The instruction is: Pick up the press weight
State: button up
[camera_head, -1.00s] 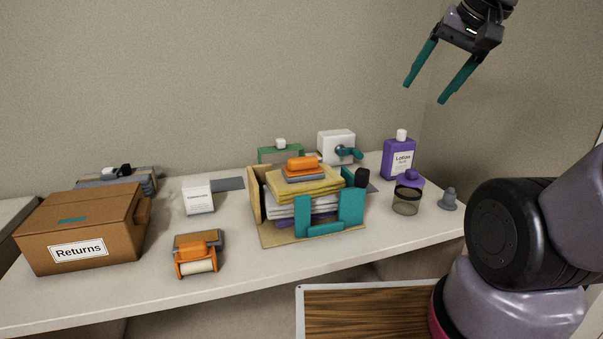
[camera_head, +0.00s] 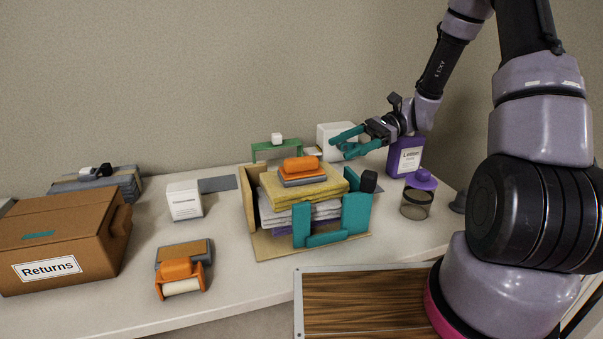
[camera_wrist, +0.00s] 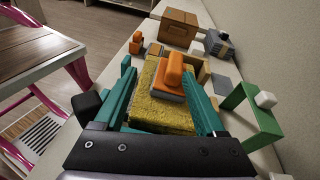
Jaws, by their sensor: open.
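The press weight appears to be the grey block with an orange handle (camera_head: 300,165). It lies on top of a stack of folded yellow and white cloths (camera_head: 315,188) in a teal-and-wood holder (camera_head: 352,212). My gripper (camera_head: 339,146) is open and empty, to the right of the weight and a little higher, its teal fingers pointing left. In the wrist view the orange handle (camera_wrist: 174,70) shows between and beyond the fingers, apart from them as far as I can tell.
A green frame (camera_head: 277,150) and a white box (camera_head: 335,135) stand behind the holder. A purple lotion bottle (camera_head: 405,158) and a dark jar with purple lid (camera_head: 416,204) are at the right. A Returns box (camera_head: 70,240) and orange roller (camera_head: 182,276) stand left.

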aim_at(284, 162)
jog(key=w+f+m+y, duration=0.1)
jog(key=w+a+f+m+y, duration=0.1)
jog(key=f+y, duration=0.1)
jog(key=shift+f+m+t, duration=0.15)
jog(key=shift+m+t, duration=0.15)
jog(key=shift+t, duration=0.1)
jog(key=x, duration=1)
jog(key=shift+a, duration=0.2)
grip_shut()
dwell(0.8)
